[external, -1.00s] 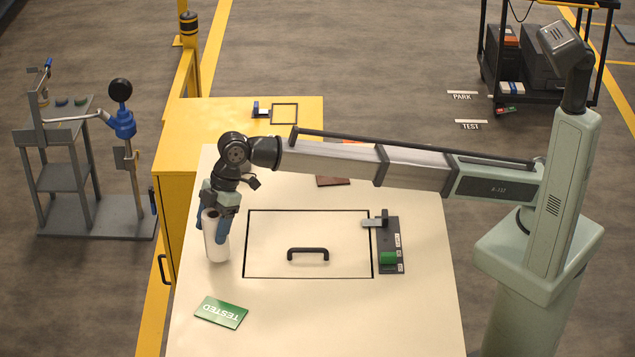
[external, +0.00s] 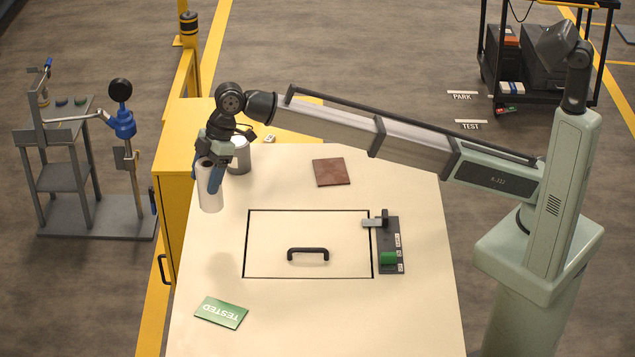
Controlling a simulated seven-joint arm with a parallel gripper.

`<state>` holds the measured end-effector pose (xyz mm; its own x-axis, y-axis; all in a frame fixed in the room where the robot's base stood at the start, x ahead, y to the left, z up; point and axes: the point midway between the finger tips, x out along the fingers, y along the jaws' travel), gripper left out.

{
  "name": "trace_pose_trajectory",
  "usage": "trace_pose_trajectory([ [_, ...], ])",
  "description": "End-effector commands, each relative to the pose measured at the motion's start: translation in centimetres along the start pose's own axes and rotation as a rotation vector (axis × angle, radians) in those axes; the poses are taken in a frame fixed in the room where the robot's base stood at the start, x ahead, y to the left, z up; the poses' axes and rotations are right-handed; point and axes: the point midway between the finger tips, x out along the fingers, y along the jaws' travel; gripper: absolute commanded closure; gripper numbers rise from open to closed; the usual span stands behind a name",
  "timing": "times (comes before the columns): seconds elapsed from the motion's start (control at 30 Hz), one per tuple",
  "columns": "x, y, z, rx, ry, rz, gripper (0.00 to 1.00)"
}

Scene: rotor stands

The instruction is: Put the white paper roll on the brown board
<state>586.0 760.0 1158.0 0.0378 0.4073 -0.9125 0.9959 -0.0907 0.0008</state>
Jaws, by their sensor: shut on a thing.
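The white paper roll (external: 209,190) is upright between the fingers of my gripper (external: 211,172). My gripper is shut on it near its upper part and holds it above the left side of the cream table. The brown board (external: 332,172) lies flat near the back middle of the table, to the right of the roll and farther back. Nothing lies on the board.
A grey metal cylinder (external: 239,155) stands close behind and right of the roll. A framed panel with a black handle (external: 308,251), a latch plate with a green block (external: 388,258) and a green TESTED sign (external: 221,312) are on the table (external: 330,320).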

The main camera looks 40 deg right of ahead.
Motion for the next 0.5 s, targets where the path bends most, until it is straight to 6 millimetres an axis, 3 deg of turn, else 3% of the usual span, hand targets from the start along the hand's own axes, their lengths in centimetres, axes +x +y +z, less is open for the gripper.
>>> trace_pose_trajectory([
  [0.03, -1.1, 2.0, 1.1, 0.024, 0.001, 0.012, 0.69],
  [0.2, -4.5, 7.4, 5.2, 0.097, 0.000, 0.044, 0.69],
  [0.5, -11.0, 13.3, 14.9, 0.221, 0.001, 0.101, 0.69],
])
